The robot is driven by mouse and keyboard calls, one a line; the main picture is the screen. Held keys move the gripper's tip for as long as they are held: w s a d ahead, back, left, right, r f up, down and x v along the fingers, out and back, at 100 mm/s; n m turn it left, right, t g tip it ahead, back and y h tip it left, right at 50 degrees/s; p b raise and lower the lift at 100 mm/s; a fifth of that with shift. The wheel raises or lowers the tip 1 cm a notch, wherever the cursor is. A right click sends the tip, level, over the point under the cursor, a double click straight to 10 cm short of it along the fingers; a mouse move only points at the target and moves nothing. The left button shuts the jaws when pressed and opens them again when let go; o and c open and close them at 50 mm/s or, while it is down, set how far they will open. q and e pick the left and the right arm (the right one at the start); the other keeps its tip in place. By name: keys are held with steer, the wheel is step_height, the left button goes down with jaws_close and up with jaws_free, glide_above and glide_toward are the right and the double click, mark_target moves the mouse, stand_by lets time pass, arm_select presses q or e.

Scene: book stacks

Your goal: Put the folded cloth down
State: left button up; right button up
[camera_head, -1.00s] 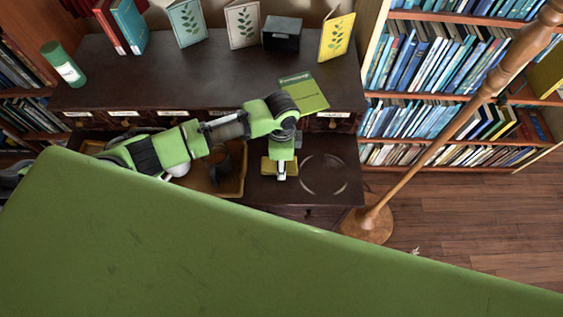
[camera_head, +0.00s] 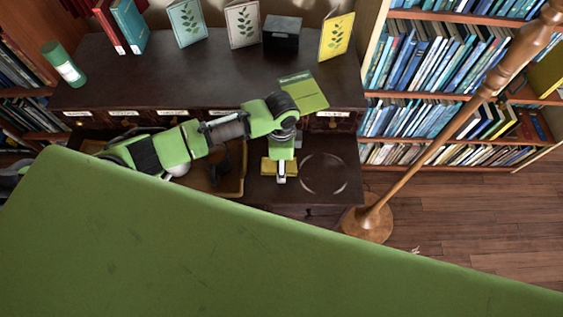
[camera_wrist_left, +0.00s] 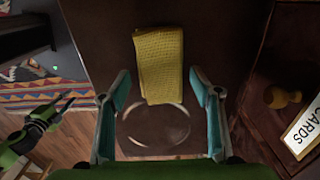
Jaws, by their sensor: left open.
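The folded cloth (camera_head: 267,166) is yellow and lies on the dark lower surface (camera_head: 260,190) of the desk, left of a pale ring mark (camera_head: 323,174). In the left wrist view the cloth (camera_wrist_left: 159,62) lies flat, with its near edge by the ring mark (camera_wrist_left: 153,125). My left gripper (camera_head: 281,180) points down beside the cloth. In the left wrist view its teal fingertips (camera_wrist_left: 160,80) are spread wide, with the cloth between and beyond them; they seem not to touch it. A dark gripper, likely my right one (camera_wrist_left: 60,108), shows small at the left; its jaw state is unclear.
A brown tray (camera_head: 238,188) sits left of the cloth, partly behind my arm. A green booklet (camera_head: 303,92) lies on the upper desktop above. A wooden lamp stand (camera_head: 400,185) rises at the right. A knobbed drawer front labelled "CARDS" (camera_wrist_left: 305,128) is close on the right.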

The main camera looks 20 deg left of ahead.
arm_select(q)
step_height(320, 180, up, 12)
steer(key=shift+f, duration=0.25)
stand_by(0.6)
